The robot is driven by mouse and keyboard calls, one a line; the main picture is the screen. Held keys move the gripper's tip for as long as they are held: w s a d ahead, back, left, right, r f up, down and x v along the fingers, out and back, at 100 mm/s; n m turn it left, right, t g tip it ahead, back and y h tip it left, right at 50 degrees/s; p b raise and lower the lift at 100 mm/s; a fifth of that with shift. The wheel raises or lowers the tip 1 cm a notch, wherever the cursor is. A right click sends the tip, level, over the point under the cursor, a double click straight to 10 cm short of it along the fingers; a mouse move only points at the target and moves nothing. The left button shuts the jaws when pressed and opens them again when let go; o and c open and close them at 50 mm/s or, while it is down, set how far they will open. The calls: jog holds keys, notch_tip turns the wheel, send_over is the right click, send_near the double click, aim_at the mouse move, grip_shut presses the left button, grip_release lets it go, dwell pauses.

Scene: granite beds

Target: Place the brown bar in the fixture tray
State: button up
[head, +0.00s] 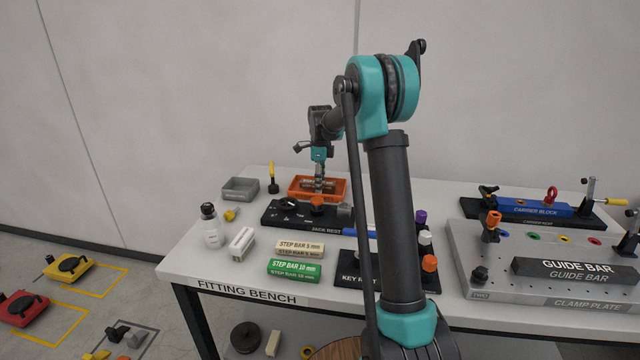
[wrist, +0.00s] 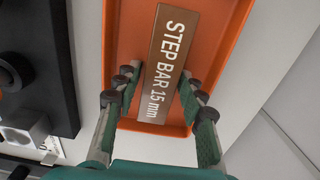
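The brown bar (wrist: 168,65), lettered STEP BAR 15 mm, lies slightly tilted in the picture, inside an orange tray (wrist: 222,60). In the head view the orange tray (head: 338,196) sits at the back of the bench, and the bar partly shows inside it under my gripper. I cannot read a label on the tray. My gripper (wrist: 158,78) is over the tray with its fingers on either side of the bar. A gap shows at the left fingers; the right fingers look very close to the bar. In the head view my gripper (head: 319,178) points down.
A grey tray (head: 240,189) stands left of the orange one. The black jack rest (head: 290,218) is just in front. A cream step bar (head: 300,249), a green step bar (head: 296,268) and a white bottle (head: 211,228) are nearer the front. A clamp plate (head: 490,285) is at right.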

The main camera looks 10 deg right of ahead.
jog(key=shift+o, duration=0.6)
notch_tip(320, 180, up, 12)
jog(key=shift+r, duration=0.15)
